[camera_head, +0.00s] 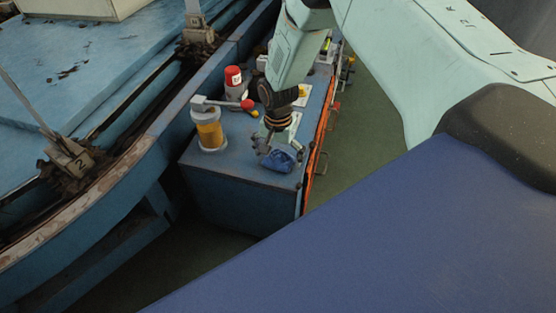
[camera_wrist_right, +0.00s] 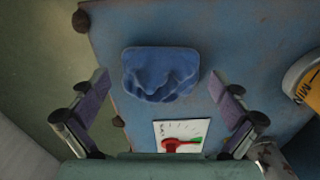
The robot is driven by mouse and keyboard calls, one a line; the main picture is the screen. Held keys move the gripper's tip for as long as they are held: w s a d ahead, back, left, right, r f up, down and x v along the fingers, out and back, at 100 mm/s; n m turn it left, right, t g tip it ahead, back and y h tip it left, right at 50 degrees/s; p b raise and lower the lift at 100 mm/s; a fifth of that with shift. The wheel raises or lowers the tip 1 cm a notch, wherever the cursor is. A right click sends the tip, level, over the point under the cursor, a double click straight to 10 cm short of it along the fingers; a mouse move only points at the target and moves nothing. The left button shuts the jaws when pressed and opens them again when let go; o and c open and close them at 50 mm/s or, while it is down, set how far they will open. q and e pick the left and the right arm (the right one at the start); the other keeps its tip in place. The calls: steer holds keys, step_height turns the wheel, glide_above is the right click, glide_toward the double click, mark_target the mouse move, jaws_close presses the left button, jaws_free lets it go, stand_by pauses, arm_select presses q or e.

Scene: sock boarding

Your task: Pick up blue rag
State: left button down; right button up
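The blue rag (camera_head: 279,159) lies crumpled near the front end of the blue cabinet top (camera_head: 222,166). It also shows in the right wrist view (camera_wrist_right: 160,73), whole and uncovered. My right gripper (camera_head: 272,150) is above the cabinet top, close to the rag. In the right wrist view its two fingers (camera_wrist_right: 166,98) stand wide apart, with the rag between and beyond their tips, and nothing is held. My left gripper is not in view.
A white card (camera_wrist_right: 181,134) with a red-handled item lies near the rag. Green floor (camera_head: 362,137) lies right of the cabinet.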

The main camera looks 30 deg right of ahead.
mark_target(278, 154)
steer(key=c, duration=1)
steer(key=shift+c, duration=0.2)
step_height(278, 154, up, 18)
steer(key=p, duration=0.7)
steer(key=shift+p, duration=0.35)
steer(key=o, duration=0.6)
steer(key=c, duration=0.5)
